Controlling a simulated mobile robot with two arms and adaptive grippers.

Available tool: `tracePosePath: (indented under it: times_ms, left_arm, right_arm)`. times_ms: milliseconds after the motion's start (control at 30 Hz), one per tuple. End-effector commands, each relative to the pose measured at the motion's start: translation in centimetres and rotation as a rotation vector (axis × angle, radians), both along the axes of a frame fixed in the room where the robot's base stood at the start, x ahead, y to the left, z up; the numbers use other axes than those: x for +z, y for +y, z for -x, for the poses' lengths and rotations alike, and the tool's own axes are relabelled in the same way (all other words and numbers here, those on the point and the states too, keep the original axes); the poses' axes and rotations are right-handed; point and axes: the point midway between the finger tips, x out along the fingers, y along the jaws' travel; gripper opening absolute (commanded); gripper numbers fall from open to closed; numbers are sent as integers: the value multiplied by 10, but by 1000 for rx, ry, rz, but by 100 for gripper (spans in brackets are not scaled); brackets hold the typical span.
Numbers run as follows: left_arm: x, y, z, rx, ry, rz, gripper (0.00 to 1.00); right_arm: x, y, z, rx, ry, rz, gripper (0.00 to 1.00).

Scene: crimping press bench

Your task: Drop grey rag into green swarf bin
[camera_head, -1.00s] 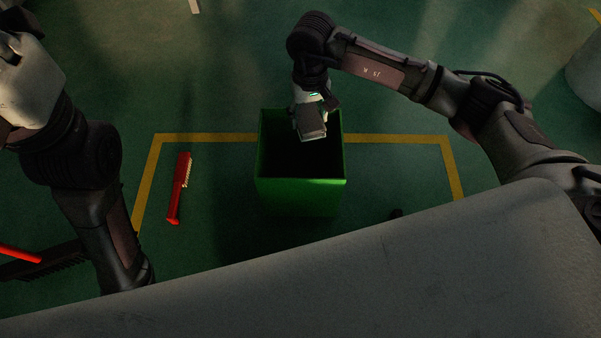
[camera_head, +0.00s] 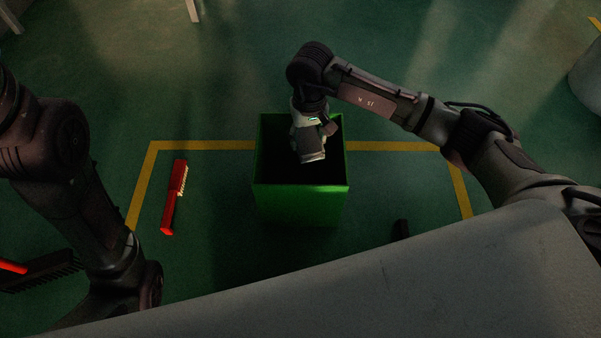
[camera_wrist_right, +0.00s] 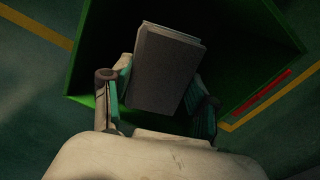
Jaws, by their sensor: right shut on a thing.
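The green swarf bin (camera_head: 300,205) stands on the floor in the middle of the head view, open at the top and dark inside. My right gripper (camera_head: 311,150) points down over the bin's opening. It is shut on the grey rag (camera_head: 313,156), which looks like a folded block. In the right wrist view, the rag (camera_wrist_right: 166,70) sits between the two fingers of the gripper (camera_wrist_right: 158,98), with the green bin (camera_wrist_right: 262,18) walls around it. The bin's floor is too dark to make out. My left arm shows at the left; its gripper is out of view.
A red brush (camera_head: 174,197) lies on the floor left of the bin. Another brush with a red handle and dark bristles (camera_head: 40,270) is at the lower left. A yellow line (camera_head: 400,146) frames the bin area.

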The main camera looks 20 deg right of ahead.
Motion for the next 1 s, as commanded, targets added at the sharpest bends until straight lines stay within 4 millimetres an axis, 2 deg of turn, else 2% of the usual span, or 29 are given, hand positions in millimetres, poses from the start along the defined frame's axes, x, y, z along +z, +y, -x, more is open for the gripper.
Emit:
tracePosePath:
  times_ms: [67,100,233,533,667,767,1000]
  left_arm:
    - [0,0,0,0,0,0,48]
    - [0,0,0,0,0,0,48]
    - [0,0,0,0,0,0,48]
    - [0,0,0,0,1,1,48]
    - [0,0,0,0,1,1,48]
    - [0,0,0,0,1,0,48]
    - [0,0,0,0,1,0,48]
  right_arm:
    - [0,0,0,0,0,0,27]
    - [0,0,0,0,0,0,66]
    - [0,0,0,0,0,0,88]
    - [0,0,0,0,0,0,89]
    - [8,0,0,1,-2,-1,89]
    - [22,0,-1,-1,-4,0,89]
    - [74,0,-1,1,-5,0,89]
